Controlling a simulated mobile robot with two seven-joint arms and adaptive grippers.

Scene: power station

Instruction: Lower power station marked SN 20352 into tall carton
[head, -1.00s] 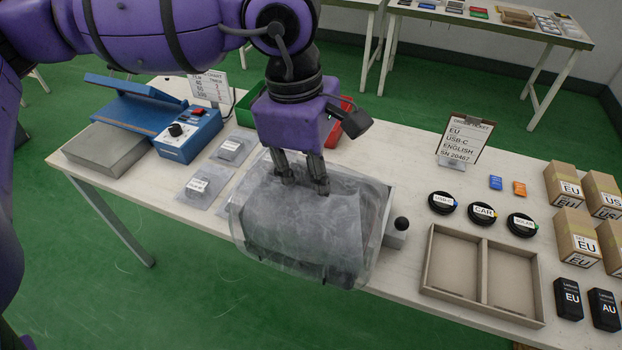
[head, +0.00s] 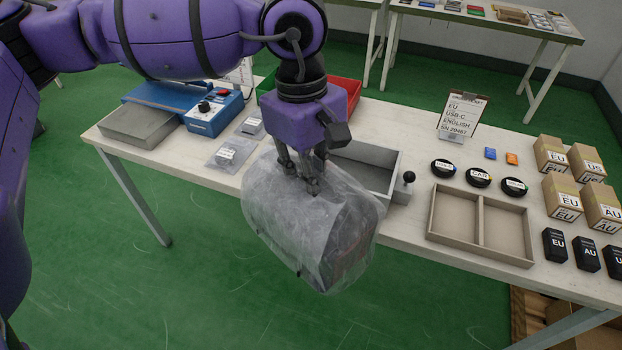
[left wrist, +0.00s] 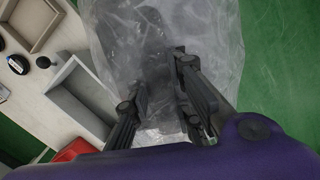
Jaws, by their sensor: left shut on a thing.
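A dark power station in a cloudy clear plastic bag (head: 310,225) hangs tilted from my left gripper (head: 302,180), in front of the table's near edge and over the green floor. The gripper is shut on its top, and the bag also fills the upper middle of the left wrist view (left wrist: 150,45) beyond the fingers (left wrist: 163,95). No serial mark on the station is readable. A brown cardboard box (head: 522,312), partly hidden under the table at lower right, may be the tall carton; its full height is not visible. My right gripper is not in view.
On the table (head: 400,255) are a grey open-topped box (head: 365,170) with a black knob, a two-part tray (head: 480,222), black discs, small cartons and a blue sealer (head: 213,112). An order card (head: 460,115) reads SN 20467. The floor in front is clear.

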